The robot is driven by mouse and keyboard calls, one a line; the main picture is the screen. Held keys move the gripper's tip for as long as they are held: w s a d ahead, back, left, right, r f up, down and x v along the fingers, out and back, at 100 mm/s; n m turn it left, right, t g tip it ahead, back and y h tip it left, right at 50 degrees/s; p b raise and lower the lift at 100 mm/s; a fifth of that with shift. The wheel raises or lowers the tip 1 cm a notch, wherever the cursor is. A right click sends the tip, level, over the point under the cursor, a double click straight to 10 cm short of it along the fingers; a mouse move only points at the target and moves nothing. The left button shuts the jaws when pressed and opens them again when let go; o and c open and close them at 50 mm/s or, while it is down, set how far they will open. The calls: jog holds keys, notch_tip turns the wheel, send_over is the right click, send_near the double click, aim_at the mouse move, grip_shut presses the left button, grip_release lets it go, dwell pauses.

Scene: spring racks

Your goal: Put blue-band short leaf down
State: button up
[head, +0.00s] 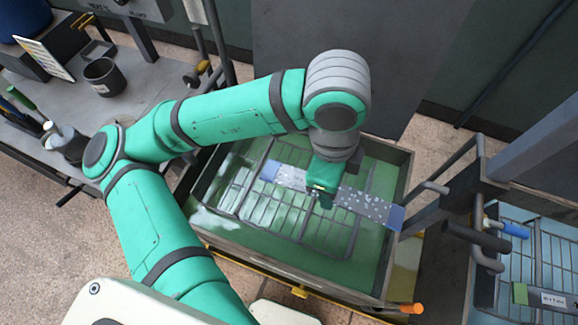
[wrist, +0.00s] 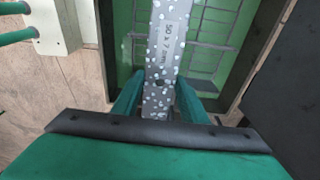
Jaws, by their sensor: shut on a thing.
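The blue-band short leaf (head: 365,204) is a flat grey strip with blue ends and many white spots. My gripper (head: 322,196) is shut on it near its middle, from above. The leaf lies slantwise over a green-floored tank (head: 377,265) with a wire rack (head: 262,212) in it; its right end reaches the tank's right wall. I cannot tell how high it is above the rack. In the wrist view the leaf (wrist: 172,40) runs away between the two green fingers (wrist: 158,98), with printed lettering on it; its blue ends are not in that view.
A second, blue tank (head: 556,226) with a wire rack and a label stands at the right, behind dark pipes (head: 478,238). A grey bench (head: 120,112) with a dark cup (head: 104,76) is at the left. A grey panel (head: 330,40) stands behind the green tank.

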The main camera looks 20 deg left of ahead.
aim_at(289, 167)
jog(key=w+a+f, duration=0.1)
jog(key=a+f, duration=0.1)
jog(key=a, duration=0.1)
jog(key=w+a+f, duration=0.2)
jog(key=a+f, duration=0.1)
jog(key=a, duration=0.1)
jog(key=w+a+f, duration=0.2)
jog(key=a, duration=0.1)
jog(key=shift+a+f, duration=0.25)
jog(key=shift+f, duration=0.15)
jog(key=shift+w+a+f, duration=0.1)
jog(key=shift+a+f, duration=0.1)
jog(key=shift+f, duration=0.6)
jog(key=shift+w+a+f, duration=0.15)
jog(key=shift+a+f, duration=0.05)
jog(key=shift+f, duration=0.55)
jog(key=shift+w+a+f, duration=0.1)
jog(key=shift+a+f, duration=0.1)
jog(key=shift+f, duration=0.6)
jog(key=shift+f, duration=0.5)
jog(key=o, duration=1.4)
notch_tip(289, 167, up, 13)
jog(key=a, duration=0.1)
jog(key=shift+a, duration=0.2)
